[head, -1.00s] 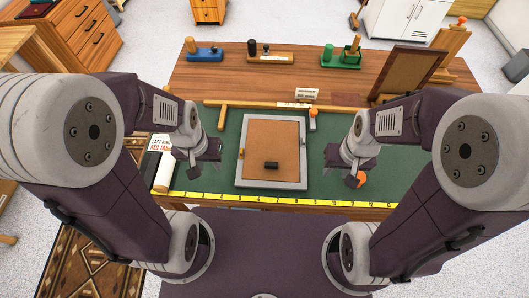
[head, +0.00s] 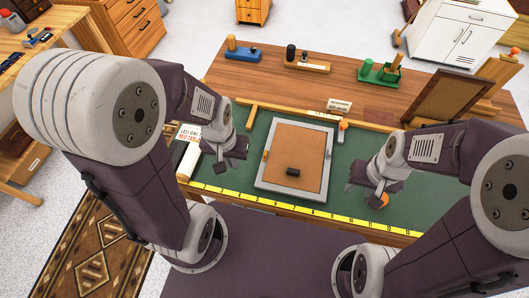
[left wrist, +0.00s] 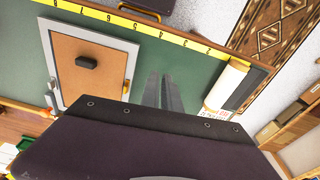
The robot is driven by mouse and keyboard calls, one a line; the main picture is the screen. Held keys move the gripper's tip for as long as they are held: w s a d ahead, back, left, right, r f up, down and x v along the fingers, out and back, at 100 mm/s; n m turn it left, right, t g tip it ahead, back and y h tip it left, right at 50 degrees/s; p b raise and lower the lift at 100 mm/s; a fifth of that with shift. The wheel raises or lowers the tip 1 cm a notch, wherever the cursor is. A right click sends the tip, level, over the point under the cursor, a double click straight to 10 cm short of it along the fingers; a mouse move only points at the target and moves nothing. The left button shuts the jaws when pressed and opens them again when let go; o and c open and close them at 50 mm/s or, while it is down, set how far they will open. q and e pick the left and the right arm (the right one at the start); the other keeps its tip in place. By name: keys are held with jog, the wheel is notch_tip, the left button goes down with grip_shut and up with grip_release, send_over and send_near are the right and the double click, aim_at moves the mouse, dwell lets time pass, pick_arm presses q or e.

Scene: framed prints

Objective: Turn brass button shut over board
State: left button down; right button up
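A grey picture frame (head: 259,180) lies on the green mat with a brown board (head: 300,148) inside it. A small black block (head: 293,172) sits on the board near its front edge. A small brass button (head: 266,156) shows on the left side of the frame; its exact turn is too small to tell. The frame also shows in the left wrist view (left wrist: 128,62). My left gripper (head: 226,168) hangs empty left of the frame; its fingers (left wrist: 165,92) look closed together. My right gripper (head: 370,195) is right of the frame, its fingers too small to judge.
A yellow ruler (head: 300,209) runs along the mat's front edge. A white roll (head: 187,160) lies left. An orange ball (head: 383,201) is by my right gripper. Blue (head: 243,54) and green (head: 380,73) tool holders stand behind. A brown panel (head: 451,98) leans at back right.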

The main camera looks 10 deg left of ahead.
pick_arm(q)
jog(key=w+d+r+n+h+p, duration=0.2)
jog(key=w+r+n+p, duration=0.1)
jog(key=w+n, duration=0.8)
jog(key=a+f+n+p, duration=0.1)
jog(key=a+f+n, duration=0.1)
jog(key=n, duration=0.1)
jog(key=w+a+f+n+g+p, duration=0.1)
jog(key=a+f+n, duration=0.1)
jog(key=n, duration=0.1)
jog(key=shift+w+h, duration=0.15)
jog(key=shift+h, duration=0.15)
